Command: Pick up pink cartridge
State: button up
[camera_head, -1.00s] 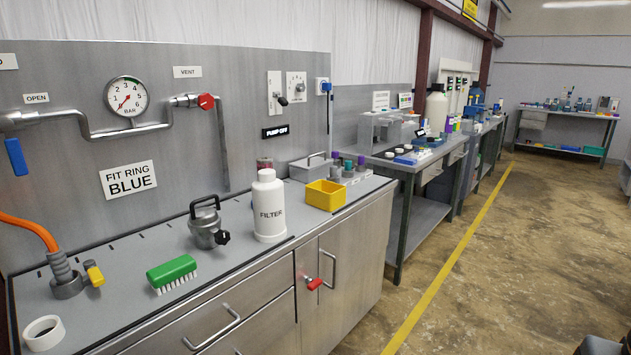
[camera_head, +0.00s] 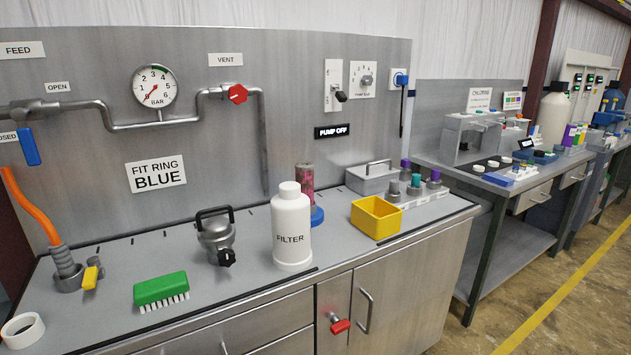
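A pink, mottled cartridge (camera_head: 305,181) stands upright at the back of the near grey counter. My gripper is not in view.
A yellow bin (camera_head: 376,218) stands right of the cartridge, with a grey lidded box (camera_head: 369,178) behind.

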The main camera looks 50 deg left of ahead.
aim_at(305, 171)
jog(key=u, duration=0.4)
jog(key=i, duration=1)
jog(key=u, duration=0.7)
